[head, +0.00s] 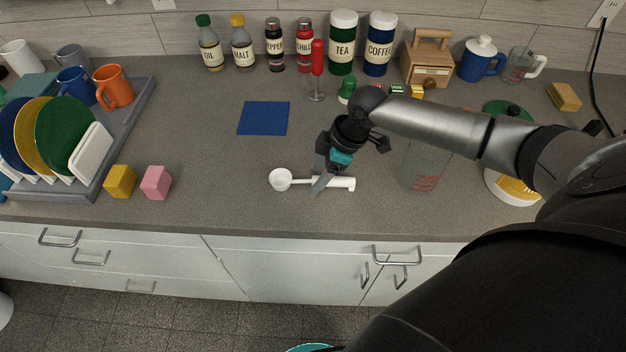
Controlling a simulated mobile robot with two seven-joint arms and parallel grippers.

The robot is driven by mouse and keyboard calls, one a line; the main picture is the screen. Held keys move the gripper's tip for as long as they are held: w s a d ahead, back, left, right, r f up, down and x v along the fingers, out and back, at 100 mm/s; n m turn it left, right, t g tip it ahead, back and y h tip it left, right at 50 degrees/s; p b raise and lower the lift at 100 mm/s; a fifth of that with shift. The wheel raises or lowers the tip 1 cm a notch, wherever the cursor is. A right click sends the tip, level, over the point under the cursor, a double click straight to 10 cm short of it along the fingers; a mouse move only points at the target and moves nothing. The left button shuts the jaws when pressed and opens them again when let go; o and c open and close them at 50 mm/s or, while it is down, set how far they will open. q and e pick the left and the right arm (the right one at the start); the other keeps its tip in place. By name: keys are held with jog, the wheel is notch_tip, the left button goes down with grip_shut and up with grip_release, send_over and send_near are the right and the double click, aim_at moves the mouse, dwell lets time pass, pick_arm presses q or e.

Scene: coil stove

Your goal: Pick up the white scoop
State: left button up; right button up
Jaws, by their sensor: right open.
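The white scoop (281,180) lies on the grey counter, its round bowl at the left and its handle running to the right. My right gripper (322,184) is open and points down over the scoop's handle. Its fingers hide part of the handle, and the handle's end shows to the right of them. I cannot tell whether the fingers touch the scoop. My left gripper is not in view.
A clear measuring cup (426,170) stands right of my gripper. A blue mat (263,118) lies behind the scoop. Yellow (119,181) and pink (156,183) blocks sit left, beside the dish rack (122,133). Canisters and bottles line the wall. The counter around the bowl is clear.

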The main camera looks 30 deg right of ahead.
jog(key=shift+w+a+f, duration=0.1)
jog(key=shift+a+f, duration=0.1)
jog(key=shift+f, duration=0.35)
grip_shut()
dwell(1.0)
